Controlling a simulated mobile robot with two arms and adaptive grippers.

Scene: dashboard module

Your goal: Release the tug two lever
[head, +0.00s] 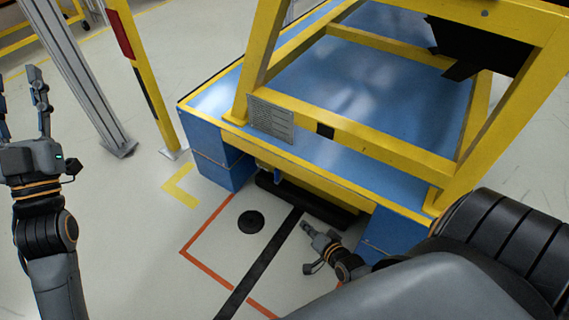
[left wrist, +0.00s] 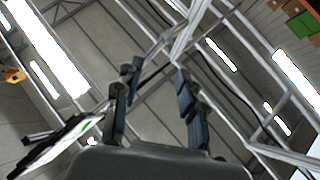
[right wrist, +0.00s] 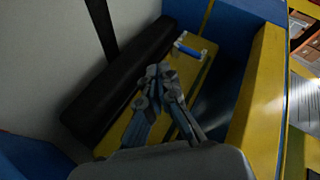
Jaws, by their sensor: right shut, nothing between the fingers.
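The tug's blue and yellow frame (head: 400,150) stands at the centre right of the head view. In the right wrist view, a small blue and white handle (right wrist: 190,48), which looks like the lever, sits on the yellow panel (right wrist: 150,120) beside a black bar. In the head view only a small blue bit (head: 277,175) shows there. My right gripper (head: 309,238) is low in front of the tug. In the right wrist view its fingertips (right wrist: 160,72) are together and empty, short of the handle and apart from it. My left gripper (head: 22,78) is raised at far left, open and empty.
A black bar (head: 300,200) runs along the tug's lower front, between blue corner blocks (head: 222,168). A black disc (head: 251,221) and a black stripe lie on the floor. A yellow post (head: 150,85) and a grey post (head: 80,80) stand at left. The floor at lower left is open.

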